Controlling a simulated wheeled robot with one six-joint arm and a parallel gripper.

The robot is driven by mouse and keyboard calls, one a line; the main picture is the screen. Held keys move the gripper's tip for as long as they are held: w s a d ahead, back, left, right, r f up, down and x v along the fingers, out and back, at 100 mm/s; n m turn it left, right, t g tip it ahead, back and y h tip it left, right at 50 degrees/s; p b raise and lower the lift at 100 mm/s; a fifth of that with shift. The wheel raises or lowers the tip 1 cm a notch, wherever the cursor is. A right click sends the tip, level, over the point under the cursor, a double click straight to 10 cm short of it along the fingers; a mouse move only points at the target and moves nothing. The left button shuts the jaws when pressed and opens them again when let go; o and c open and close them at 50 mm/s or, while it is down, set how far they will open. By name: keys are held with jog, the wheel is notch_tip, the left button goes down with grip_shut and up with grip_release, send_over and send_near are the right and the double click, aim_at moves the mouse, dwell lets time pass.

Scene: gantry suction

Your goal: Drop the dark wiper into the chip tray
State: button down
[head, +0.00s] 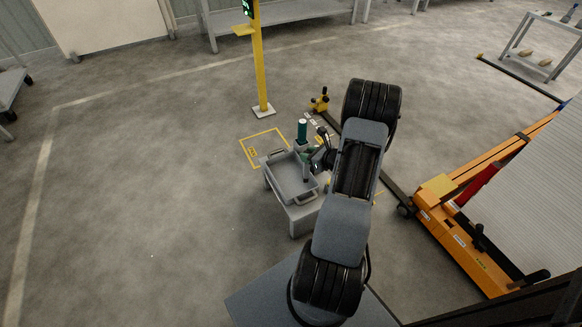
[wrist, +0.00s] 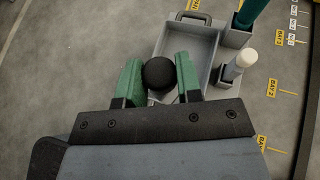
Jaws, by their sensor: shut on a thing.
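My gripper (wrist: 160,80) has green fingers that are shut on the dark wiper (wrist: 159,72); its round black end shows between them in the wrist view. The grey chip tray (wrist: 172,27) lies beyond and below the wiper, with a handle at its far end. In the head view the chip tray (head: 274,172) sits on a small grey stand, and my gripper (head: 309,160) is above its right part. The wiper's lower part is hard to make out, and my arm hides some of the stand.
A teal cylinder (head: 302,129) stands in a holder at the tray's far side. A white-topped item (wrist: 241,63) stands in another holder to the tray's right. A yellow post (head: 260,65) stands behind, and an orange lift (head: 465,235) is to the right. Floor at left is clear.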

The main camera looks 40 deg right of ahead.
jog(key=w+f+b, duration=0.5)
jog(key=w+f, duration=0.6)
jog(key=f, duration=0.1)
jog(key=shift+w+b, duration=0.2)
jog(key=shift+b, duration=0.15)
jog(key=c, duration=0.8)
grip_release()
jog(key=shift+f, duration=0.1)
